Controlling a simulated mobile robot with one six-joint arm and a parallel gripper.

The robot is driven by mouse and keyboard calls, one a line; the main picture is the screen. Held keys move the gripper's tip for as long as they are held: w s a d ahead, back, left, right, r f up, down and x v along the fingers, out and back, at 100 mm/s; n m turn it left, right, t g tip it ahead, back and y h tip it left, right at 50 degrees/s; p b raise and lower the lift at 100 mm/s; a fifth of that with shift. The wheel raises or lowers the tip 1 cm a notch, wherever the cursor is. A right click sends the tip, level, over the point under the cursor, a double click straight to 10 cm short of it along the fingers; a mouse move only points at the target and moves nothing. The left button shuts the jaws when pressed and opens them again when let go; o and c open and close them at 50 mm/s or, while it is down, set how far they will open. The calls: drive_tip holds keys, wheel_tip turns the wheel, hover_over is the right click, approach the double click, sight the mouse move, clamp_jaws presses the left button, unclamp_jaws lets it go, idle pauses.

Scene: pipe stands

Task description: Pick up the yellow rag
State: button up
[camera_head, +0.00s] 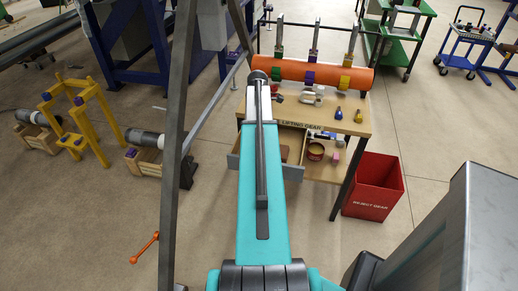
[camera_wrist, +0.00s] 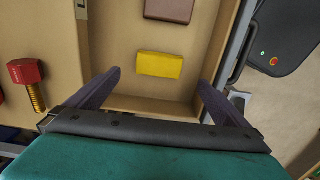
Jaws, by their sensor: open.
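The yellow rag (camera_wrist: 160,65), a small folded block, lies on the floor of the open tan drawer (camera_wrist: 202,38) in the wrist view. My gripper (camera_wrist: 159,82) is open over the drawer. Its two dark fingers are spread wide, one to the left and one to the right of the rag, and nothing is between them. The rag looks a little beyond the fingertips; the height gap is hard to judge. In the head view my teal arm covers that part of the drawer, and I cannot see the rag or the fingers there.
A brown block (camera_wrist: 169,9) lies in the drawer beyond the rag. A red-headed bolt (camera_wrist: 26,73) lies left of the drawer. The drawer walls stand close around the fingers. In the head view a red reject bin (camera_head: 375,187) stands right of the table, and an orange pipe (camera_head: 330,75) lies across its back.

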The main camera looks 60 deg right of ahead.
drive_tip(key=shift+f, duration=0.9)
drive_tip(key=shift+s+d+f+p, duration=0.1)
drive_tip(key=shift+f+p, duration=0.35)
drive_tip(key=shift+f, duration=0.85)
drive_tip(key=shift+s+f+p, duration=0.1)
drive_tip(key=shift+f+p, duration=0.3)
drive_tip(key=shift+f, duration=0.9)
drive_tip(key=shift+w, duration=0.1)
drive_tip(key=c, duration=1.1)
drive_tip(key=shift+r, duration=0.15)
drive_tip(key=shift+r+b, duration=0.95)
drive_tip(key=shift+r, duration=3.95)
